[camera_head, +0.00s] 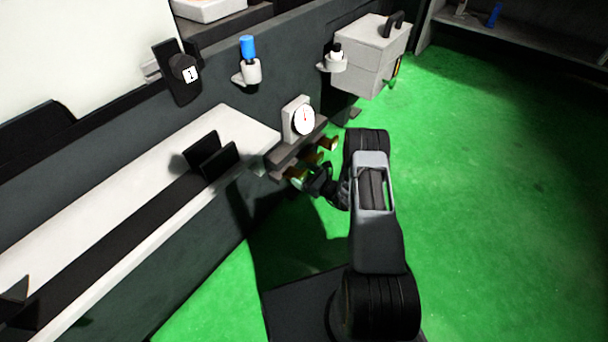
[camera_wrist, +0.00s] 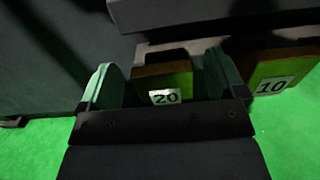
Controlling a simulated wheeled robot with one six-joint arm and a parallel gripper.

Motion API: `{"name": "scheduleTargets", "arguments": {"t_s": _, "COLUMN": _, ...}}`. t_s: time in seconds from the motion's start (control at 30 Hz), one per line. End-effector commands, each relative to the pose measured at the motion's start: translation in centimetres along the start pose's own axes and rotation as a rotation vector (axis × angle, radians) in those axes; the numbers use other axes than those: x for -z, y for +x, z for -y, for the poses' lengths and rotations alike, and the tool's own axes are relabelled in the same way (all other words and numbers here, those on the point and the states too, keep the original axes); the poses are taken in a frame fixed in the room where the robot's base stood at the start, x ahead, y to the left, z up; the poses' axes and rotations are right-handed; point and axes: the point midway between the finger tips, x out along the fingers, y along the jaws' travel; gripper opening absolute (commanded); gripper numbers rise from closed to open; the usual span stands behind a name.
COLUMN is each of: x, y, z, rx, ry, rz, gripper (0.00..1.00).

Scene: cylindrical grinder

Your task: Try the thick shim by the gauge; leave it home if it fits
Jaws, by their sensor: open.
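The gauge (camera_head: 303,120), a white-faced dial on a pale block, stands at the end of the machine's bed. Below it, brass-coloured shims hang in a row in the head view. In the wrist view, a shim labelled 20 (camera_wrist: 174,81) sits between the fingers of my open gripper (camera_wrist: 163,72), with a finger on either side. I cannot tell whether the fingers touch it. Another shim labelled 10 (camera_wrist: 290,68) is to the right of it. In the head view my gripper (camera_head: 316,178) is at the row, partly hidden by my arm.
A dark ledge (camera_wrist: 215,12) overhangs the shims. Dark upright plates (camera_head: 212,157) stand on the white bed (camera_head: 130,190). A blue-topped bottle (camera_head: 248,55) and a grey box (camera_head: 370,55) are along the machine's wall. Green floor (camera_head: 500,190) is open to the right.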

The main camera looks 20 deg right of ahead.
Motion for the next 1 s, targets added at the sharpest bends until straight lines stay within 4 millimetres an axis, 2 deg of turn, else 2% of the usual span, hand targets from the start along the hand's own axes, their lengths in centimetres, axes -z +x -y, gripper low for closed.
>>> {"name": "scheduleTargets", "arguments": {"t_s": 0.17, "x": -0.2, "y": -2.6, "z": 0.1, "rx": 0.005, "ry": 0.003, "rz": -0.001, "gripper": 0.89}}
{"name": "scheduleTargets", "arguments": {"t_s": 0.4, "x": -0.2, "y": -7.6, "z": 0.1, "rx": 0.006, "ry": 0.004, "rz": -0.001, "gripper": 0.89}}
{"name": "scheduleTargets", "arguments": {"t_s": 0.6, "x": -0.1, "y": -11.0, "z": 0.0, "rx": 0.004, "ry": 0.003, "rz": 0.000, "gripper": 0.89}}
{"name": "scheduleTargets", "arguments": {"t_s": 0.8, "x": -0.1, "y": -12.9, "z": 0.0, "rx": 0.002, "ry": 0.002, "rz": 0.000, "gripper": 0.89}}
{"name": "scheduleTargets", "arguments": {"t_s": 1.0, "x": 0.0, "y": -13.5, "z": -0.1, "rx": 0.000, "ry": 0.001, "rz": 0.000, "gripper": 0.89}}
